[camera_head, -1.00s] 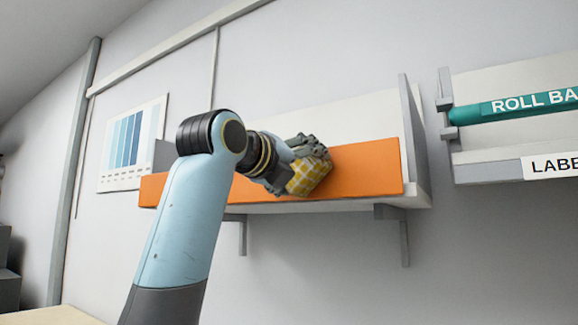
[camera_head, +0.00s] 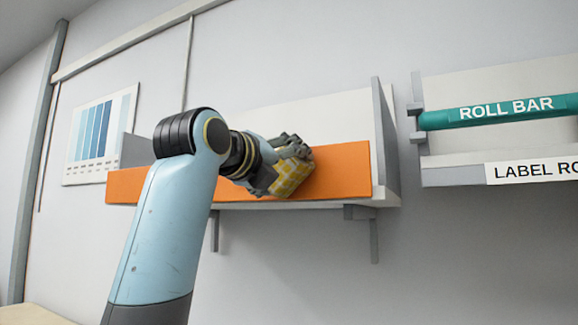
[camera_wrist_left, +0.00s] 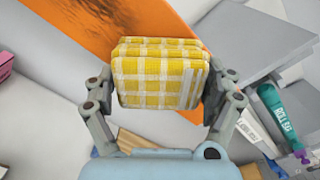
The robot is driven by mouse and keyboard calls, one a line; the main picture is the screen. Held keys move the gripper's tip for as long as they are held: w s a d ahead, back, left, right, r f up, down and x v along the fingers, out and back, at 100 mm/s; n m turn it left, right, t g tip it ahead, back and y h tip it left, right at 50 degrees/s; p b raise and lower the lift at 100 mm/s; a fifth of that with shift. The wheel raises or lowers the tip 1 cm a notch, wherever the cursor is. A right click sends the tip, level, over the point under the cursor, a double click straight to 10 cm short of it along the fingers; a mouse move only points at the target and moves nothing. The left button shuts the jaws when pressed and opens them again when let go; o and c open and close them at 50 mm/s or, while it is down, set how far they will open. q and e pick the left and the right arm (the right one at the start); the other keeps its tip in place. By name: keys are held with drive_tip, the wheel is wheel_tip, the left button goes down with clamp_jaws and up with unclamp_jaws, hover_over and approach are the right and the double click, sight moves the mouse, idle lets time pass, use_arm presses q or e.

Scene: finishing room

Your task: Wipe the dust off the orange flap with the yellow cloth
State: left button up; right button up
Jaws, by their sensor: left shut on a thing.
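The orange flap (camera_head: 342,170) is the long front board of a wall shelf in the head view. It also shows behind the cloth in the left wrist view (camera_wrist_left: 92,28). My left gripper (camera_head: 292,166) is shut on the yellow checked cloth (camera_head: 290,179), which is folded into a pad. The cloth is in front of the flap, right of its middle; I cannot tell whether it touches. In the left wrist view the cloth (camera_wrist_left: 158,75) sits between both fingers. My arm hides part of the flap's left half. My right gripper is not in view.
Right of the shelf (camera_head: 387,135) is a second shelf with a green roll bar (camera_head: 500,110) and a white label (camera_head: 530,171). A blue-striped chart (camera_head: 100,135) hangs on the wall at left. A bracket (camera_head: 373,240) sticks out below the shelf. The wall beneath is clear.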

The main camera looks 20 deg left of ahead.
use_arm(q)
drive_tip(key=shift+w+a, duration=0.2)
drive_tip(key=shift+a, duration=2.4)
drive_tip(key=a, duration=0.8)
drive_tip(key=shift+w+a, duration=0.35)
drive_tip(key=shift+s, duration=0.15)
drive_tip(key=s+b, duration=0.1)
drive_tip(key=s, duration=0.2)
drive_tip(key=s+b, duration=0.1)
drive_tip(key=s, duration=0.1)
drive_tip(key=shift+s+a, duration=0.2)
drive_tip(key=shift+s, duration=0.2)
